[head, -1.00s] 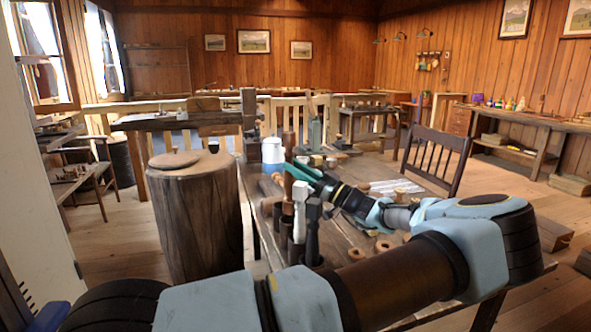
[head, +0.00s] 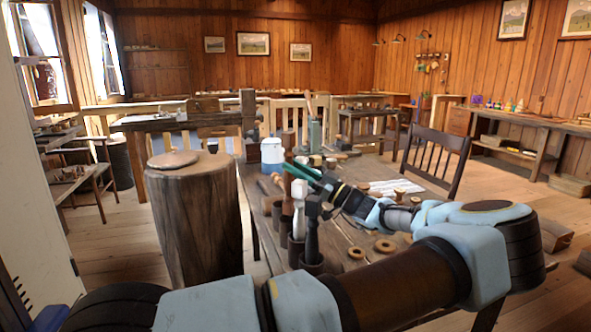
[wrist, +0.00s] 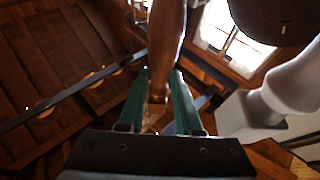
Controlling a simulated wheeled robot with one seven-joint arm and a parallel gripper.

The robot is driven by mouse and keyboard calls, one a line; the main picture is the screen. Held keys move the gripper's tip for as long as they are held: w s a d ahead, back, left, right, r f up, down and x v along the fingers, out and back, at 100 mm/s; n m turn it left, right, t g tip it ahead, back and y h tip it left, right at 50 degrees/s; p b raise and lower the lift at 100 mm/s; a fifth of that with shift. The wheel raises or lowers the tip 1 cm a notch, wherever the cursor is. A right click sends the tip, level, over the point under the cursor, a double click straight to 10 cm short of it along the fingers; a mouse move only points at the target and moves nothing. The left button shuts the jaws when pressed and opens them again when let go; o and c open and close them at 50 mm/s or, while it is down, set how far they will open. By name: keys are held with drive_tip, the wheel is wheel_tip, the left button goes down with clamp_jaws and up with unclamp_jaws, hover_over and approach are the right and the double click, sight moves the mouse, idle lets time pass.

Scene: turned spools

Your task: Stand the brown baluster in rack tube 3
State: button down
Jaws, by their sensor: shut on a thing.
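My gripper (head: 297,170) with green fingers is shut on the brown baluster (wrist: 166,40), which stands roughly upright between the fingers in the wrist view. In the head view the baluster (head: 287,206) shows as a narrow brown upright, partly hidden behind the white baluster (head: 299,210). The rack's dark tubes (head: 296,252) stand in a row along the table's near left side. The white baluster and a black baluster (head: 312,238) stand in the nearer tubes. I cannot tell whether the brown baluster's lower end is inside a tube, and no tube numbers are readable.
The white baluster (wrist: 285,88) is close to the right of my fingers in the wrist view. A large wooden stump (head: 195,220) stands left of the table. Wooden rings and spools (head: 384,246) lie on the table, with a blue-white container (head: 272,155) behind.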

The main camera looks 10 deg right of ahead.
drive_tip(key=shift+f, duration=0.1)
drive_tip(key=shift+f+b, duration=0.5)
drive_tip(key=shift+b, duration=0.2)
drive_tip(key=shift+f+b, duration=1.1)
drive_tip(key=shift+f, duration=0.2)
drive_tip(key=shift+f, duration=0.15)
wheel_tip(320, 180, down, 3)
drive_tip(key=b, duration=0.3)
drive_tip(key=shift+r, duration=0.2)
drive_tip(key=c, duration=0.5)
unclamp_jaws()
